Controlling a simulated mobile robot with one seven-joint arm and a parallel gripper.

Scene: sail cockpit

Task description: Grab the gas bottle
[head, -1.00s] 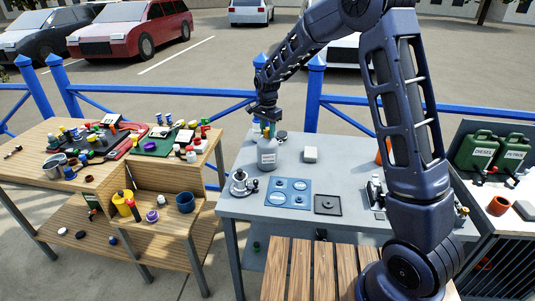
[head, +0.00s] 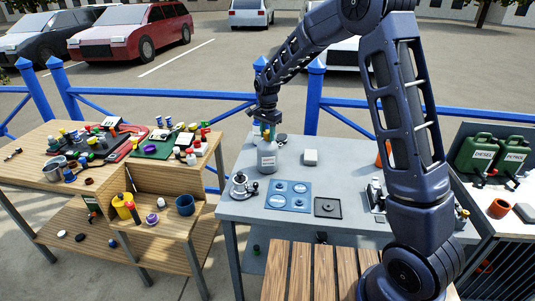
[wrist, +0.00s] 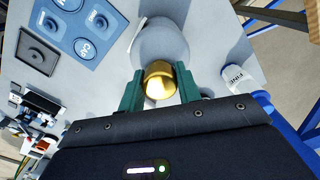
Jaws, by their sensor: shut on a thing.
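The gas bottle (head: 267,157) is a grey cylinder with a white label, standing upright on the grey table in the head view. In the wrist view its rounded grey body (wrist: 162,42) shows beyond a brass top (wrist: 159,80). My gripper (head: 266,128) reaches down over the bottle from above. In the wrist view its green fingers (wrist: 159,88) are closed on the brass top, one on each side. I cannot tell whether the bottle's base touches the table.
A blue mat (head: 288,196) with round shapes, a dark square tray (head: 328,207), a small metal stove (head: 240,187) and a white block (head: 311,157) are near the bottle. A white bottle (wrist: 238,78) lies close beside the gripper. A blue railing (head: 360,100) runs behind.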

